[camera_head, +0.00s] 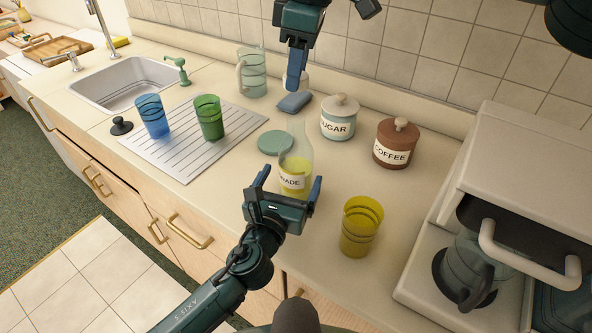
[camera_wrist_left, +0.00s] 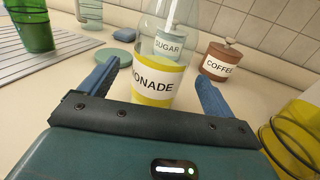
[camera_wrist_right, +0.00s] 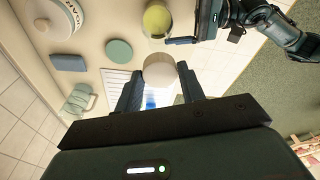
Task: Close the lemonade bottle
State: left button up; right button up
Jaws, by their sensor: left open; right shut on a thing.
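The lemonade bottle (camera_head: 295,163), clear glass with yellow liquid and a white label, stands upright on the counter. Its top looks uncapped. My left gripper (camera_head: 288,186) is open, its fingers on either side of the lower bottle; the label faces it in the left wrist view (camera_wrist_left: 152,85). My right gripper (camera_head: 298,82) is above the counter behind the bottle. It is shut on a pale round piece, apparently the bottle cap (camera_wrist_right: 159,68), which is partly hidden by the fingers in the head view. The bottle also shows from above in the right wrist view (camera_wrist_right: 157,20).
A yellow glass (camera_head: 361,226) stands right of the bottle. Sugar (camera_head: 337,125) and coffee (camera_head: 396,153) jars stand behind right. A teal disc (camera_head: 274,143) and blue sponge (camera_head: 294,103) lie behind. Blue (camera_head: 152,116) and green (camera_head: 209,118) glasses stand on the drainboard; a pitcher (camera_head: 252,75) stands behind.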

pick_arm(q)
jog(key=shift+x, duration=2.05)
jog(key=c, duration=1.5)
jog(key=shift+o, duration=0.2)
pick_arm(e)
send_over(296, 119)
jog(key=shift+d+f, duration=0.15)
jog(key=shift+f, duration=2.3)
jog(key=shift+f, duration=0.85)
jog(key=shift+f, duration=0.55)
pick_arm(q)
grip_shut()
pick_arm(e)
jog(key=shift+m, duration=1.8)
